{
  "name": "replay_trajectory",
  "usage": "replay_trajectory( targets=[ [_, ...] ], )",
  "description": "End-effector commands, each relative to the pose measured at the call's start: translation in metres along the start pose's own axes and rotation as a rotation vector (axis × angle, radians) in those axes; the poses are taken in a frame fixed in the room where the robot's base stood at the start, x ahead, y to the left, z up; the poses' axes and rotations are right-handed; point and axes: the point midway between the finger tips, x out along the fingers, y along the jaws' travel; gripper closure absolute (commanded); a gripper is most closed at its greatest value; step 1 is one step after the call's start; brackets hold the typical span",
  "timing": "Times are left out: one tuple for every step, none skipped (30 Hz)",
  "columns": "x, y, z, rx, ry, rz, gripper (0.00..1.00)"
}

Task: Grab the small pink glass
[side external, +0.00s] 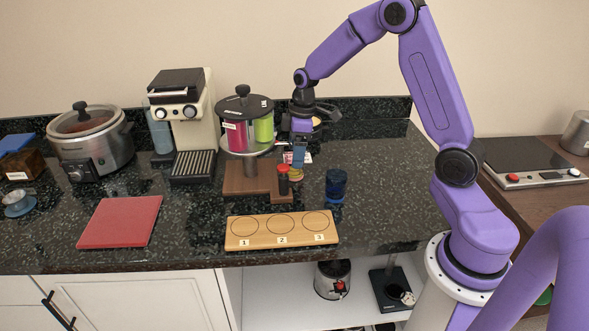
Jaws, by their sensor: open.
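The pink glass (237,136) looks like a pink cylinder with a small white label. It stands on the left of a round raised stand (250,153), beneath a dark round top with a knob (244,104). A green cylinder (264,129) is beside it on the right. My gripper (318,117) is open, to the right of the stand and apart from the pink glass. Parts of its fingers are hard to make out against the dark backsplash.
A small stack (297,160) and a red-topped jar (283,180) are near the stand. A dark blue jar (336,184) stands right of them. A numbered wooden board (262,242) lies in front. A coffee machine (183,110) is left.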

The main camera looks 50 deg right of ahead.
Motion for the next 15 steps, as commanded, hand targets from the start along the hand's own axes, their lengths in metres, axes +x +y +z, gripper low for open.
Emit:
replay_trajectory(
  targets=[
    [0.008, 0.000, 0.000, 0.002, -0.003, -0.003, 0.13],
    [0.012, 0.001, 0.000, 0.001, -0.002, -0.002, 0.13],
    [0.017, 0.000, -0.001, 0.001, -0.002, -0.003, 0.13],
    [0.020, 0.000, -0.001, 0.001, -0.002, -0.003, 0.13],
    [0.023, 0.000, -0.001, 0.001, -0.001, -0.002, 0.13],
    [0.025, 0.001, -0.001, 0.001, 0.000, -0.001, 0.13],
    [0.027, 0.001, -0.001, 0.001, 0.000, -0.001, 0.13],
    [0.028, 0.001, -0.001, 0.001, 0.000, -0.001, 0.13],
    [0.029, 0.001, -0.001, 0.001, 0.000, 0.000, 0.13],
    [0.029, 0.001, -0.001, 0.001, 0.000, 0.000, 0.13],
    [0.029, 0.001, -0.001, 0.001, 0.001, 0.000, 0.13],
    [0.029, 0.001, -0.001, 0.001, 0.001, 0.001, 0.13],
    [0.029, 0.001, -0.001, 0.001, 0.001, 0.001, 0.13],
    [0.028, 0.001, -0.001, 0.001, 0.001, 0.001, 0.13],
    [0.028, 0.001, -0.001, 0.001, 0.001, 0.001, 0.13]
  ],
)
